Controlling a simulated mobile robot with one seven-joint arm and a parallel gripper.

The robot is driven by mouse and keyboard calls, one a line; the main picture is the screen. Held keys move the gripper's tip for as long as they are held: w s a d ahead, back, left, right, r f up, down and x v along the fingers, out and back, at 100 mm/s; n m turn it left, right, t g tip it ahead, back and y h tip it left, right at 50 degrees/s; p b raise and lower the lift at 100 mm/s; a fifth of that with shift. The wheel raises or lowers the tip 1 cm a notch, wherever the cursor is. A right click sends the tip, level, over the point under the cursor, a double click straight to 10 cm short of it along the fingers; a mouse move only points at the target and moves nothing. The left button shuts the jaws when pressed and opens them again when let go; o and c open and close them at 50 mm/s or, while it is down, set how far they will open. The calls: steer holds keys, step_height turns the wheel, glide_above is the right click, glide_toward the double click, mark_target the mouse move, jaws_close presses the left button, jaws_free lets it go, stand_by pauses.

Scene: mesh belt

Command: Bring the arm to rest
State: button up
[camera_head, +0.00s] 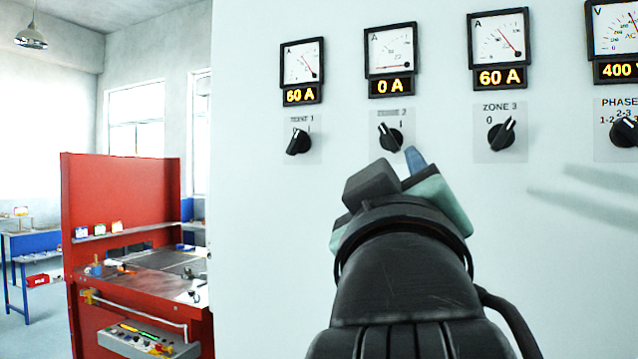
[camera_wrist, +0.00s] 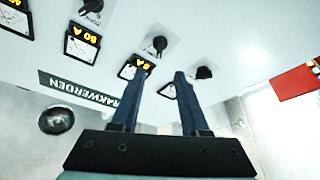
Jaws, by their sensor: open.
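My gripper (camera_head: 412,168) is raised in front of a pale panel, just below the zone 2 knob (camera_head: 390,138) in the head view. In the wrist view its two dark blue fingers (camera_wrist: 159,76) stand apart with nothing held between them. In the head view the gripper body hides most of the fingers; one blue fingertip shows. The black zone 2 knob is uncovered, and the display (camera_head: 391,86) above it reads 0 A. I cannot tell from the pictures how far the fingers are from the panel.
The zone 1 knob (camera_head: 298,141) and zone 3 knob (camera_head: 501,136) flank it, both under displays reading 60 A. A phase knob (camera_head: 625,132) is at the right edge, under a 400 V display. A red workbench (camera_head: 120,210) stands at the left.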

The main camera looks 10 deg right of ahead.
stand_by(0.3)
steer(key=s+a+m+t+y, duration=0.1)
steer(key=s+a+t+y, duration=0.2)
steer(key=a, duration=0.4)
steer(key=s+a+f+m+t+y+b, duration=0.1)
steer(key=s+a+t+y, duration=0.3)
steer(key=s+a+y, duration=0.1)
steer(key=shift+s+a+f, duration=0.25)
steer(key=shift+s+a, duration=0.55)
steer(key=shift+a, duration=0.2)
stand_by(0.4)
